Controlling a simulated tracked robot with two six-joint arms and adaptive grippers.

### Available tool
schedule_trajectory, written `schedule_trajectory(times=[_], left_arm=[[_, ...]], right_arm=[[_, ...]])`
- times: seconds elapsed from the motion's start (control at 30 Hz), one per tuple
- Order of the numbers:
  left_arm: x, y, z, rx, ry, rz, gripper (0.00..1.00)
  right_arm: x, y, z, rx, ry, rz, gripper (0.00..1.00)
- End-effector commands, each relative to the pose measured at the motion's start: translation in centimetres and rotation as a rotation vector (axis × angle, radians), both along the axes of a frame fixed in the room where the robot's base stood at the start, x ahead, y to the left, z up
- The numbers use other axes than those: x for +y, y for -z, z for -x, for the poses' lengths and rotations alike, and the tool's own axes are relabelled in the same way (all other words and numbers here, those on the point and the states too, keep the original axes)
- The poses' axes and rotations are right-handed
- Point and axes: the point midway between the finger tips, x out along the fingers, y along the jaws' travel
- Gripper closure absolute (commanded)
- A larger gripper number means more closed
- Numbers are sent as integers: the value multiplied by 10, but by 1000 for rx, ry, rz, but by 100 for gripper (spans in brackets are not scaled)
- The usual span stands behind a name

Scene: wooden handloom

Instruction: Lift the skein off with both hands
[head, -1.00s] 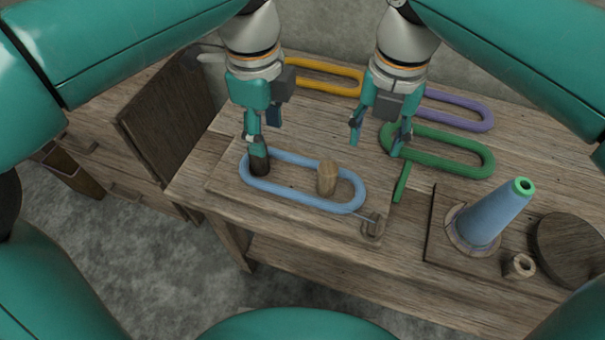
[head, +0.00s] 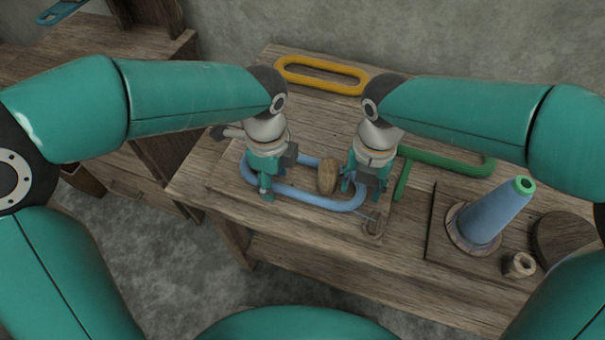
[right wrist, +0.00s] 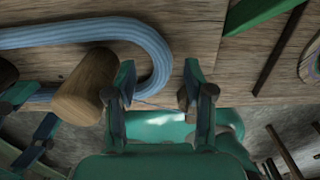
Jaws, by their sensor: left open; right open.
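The light blue skein (head: 305,196) is a long loop around the pegs on a wooden board on the table. The right wooden peg (head: 328,175) stands inside the loop; the left one is hidden behind my left gripper in the head view. My left gripper (head: 267,193) is open at the skein's left part. My right gripper (head: 361,189) is open at its right end. In the right wrist view, the skein's curved end (right wrist: 158,55) shows between my right gripper's fingers (right wrist: 158,88), beside the peg (right wrist: 85,88). Contact cannot be told.
A yellow skein (head: 320,75) lies at the back and a green skein (head: 450,160) to the right. A cone of blue yarn (head: 490,215) stands at the right, near a dark round disc (head: 565,240).

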Motion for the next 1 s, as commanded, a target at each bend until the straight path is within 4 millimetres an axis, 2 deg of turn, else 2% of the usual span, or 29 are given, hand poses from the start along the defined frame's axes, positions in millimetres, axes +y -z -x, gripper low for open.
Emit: schedule_trajectory(times=[0.2, 0.5, 0.57, 0.83, 1.0], left_arm=[[0, 15, 0, 0, 0, 1, 47], [0, 16, 0, 0, 0, 1, 47], [0, 16, 0, 0, 0, 1, 55], [0, 16, 0, 0, 0, 1, 100], [0, 16, 0, 0, 0, 1, 100]], right_arm=[[0, 15, 0, 1, 0, -1, 47], [0, 16, 0, 0, 0, -1, 47], [0, 16, 0, 0, 0, -1, 55], [0, 16, 0, 0, -1, -1, 100], [0, 16, 0, 0, -1, -1, 100]])
